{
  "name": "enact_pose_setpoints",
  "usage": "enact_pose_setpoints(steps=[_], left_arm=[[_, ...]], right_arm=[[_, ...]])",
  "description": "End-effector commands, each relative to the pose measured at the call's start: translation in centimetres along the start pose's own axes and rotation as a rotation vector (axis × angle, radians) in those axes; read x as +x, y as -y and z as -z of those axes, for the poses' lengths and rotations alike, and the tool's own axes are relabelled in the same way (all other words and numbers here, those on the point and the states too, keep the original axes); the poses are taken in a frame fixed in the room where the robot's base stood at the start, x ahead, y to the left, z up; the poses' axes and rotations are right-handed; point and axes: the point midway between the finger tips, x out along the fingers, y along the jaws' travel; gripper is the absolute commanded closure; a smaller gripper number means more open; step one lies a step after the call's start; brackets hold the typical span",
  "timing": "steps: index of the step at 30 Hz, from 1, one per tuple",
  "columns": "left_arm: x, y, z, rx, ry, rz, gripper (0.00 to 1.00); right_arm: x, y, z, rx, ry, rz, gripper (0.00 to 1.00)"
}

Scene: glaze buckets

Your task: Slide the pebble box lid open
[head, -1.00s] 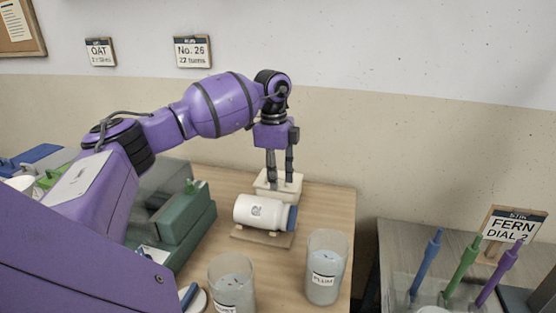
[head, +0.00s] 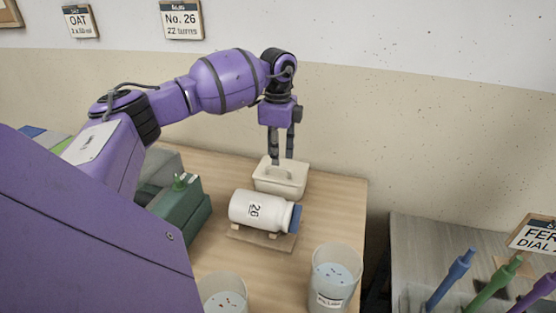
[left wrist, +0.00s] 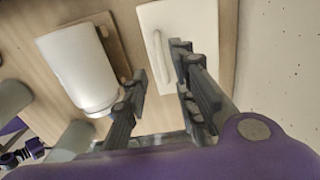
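The pebble box appears to be the cream box (head: 279,184) at the back of the wooden table. Its pale lid (left wrist: 153,20) with a long raised handle (left wrist: 161,58) shows in the left wrist view. My left gripper (head: 282,160) points straight down over the box. In the left wrist view its two fingers (left wrist: 160,62) stand apart, with the handle between them in the picture. I cannot tell whether either finger touches the handle or lid. My right gripper is not in view.
A white jar (head: 256,211) with a blue cap lies on a small wooden stand right in front of the box. Clear beakers (head: 334,277) stand at the front. A green container (head: 180,208) is at the left. A grey table with pens (head: 451,278) is to the right.

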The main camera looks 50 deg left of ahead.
Motion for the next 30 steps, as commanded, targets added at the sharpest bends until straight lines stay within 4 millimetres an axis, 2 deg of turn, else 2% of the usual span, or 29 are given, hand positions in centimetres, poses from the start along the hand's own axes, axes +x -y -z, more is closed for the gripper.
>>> enact_pose_setpoints(steps=[3,6,16,17,21,23,30], left_arm=[[1.7,0.0,0.0,-0.001,0.001,-0.001,0.74],[2.6,0.0,0.0,0.000,-0.001,0.001,0.74],[3.2,0.0,0.0,0.000,0.000,0.001,0.74],[3.2,0.0,0.0,0.000,0.000,0.001,0.76],[3.2,0.0,0.0,0.000,0.000,0.001,0.94],[3.2,0.0,0.0,0.000,0.000,0.001,1.00],[3.2,0.0,0.0,0.001,0.000,0.000,1.00]], right_arm=[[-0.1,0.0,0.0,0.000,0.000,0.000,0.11],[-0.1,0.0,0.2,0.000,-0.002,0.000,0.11],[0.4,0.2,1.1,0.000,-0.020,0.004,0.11],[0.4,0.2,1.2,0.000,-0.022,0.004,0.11],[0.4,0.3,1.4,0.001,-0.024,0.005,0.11],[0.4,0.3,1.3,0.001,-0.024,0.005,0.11],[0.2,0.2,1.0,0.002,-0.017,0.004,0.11]])
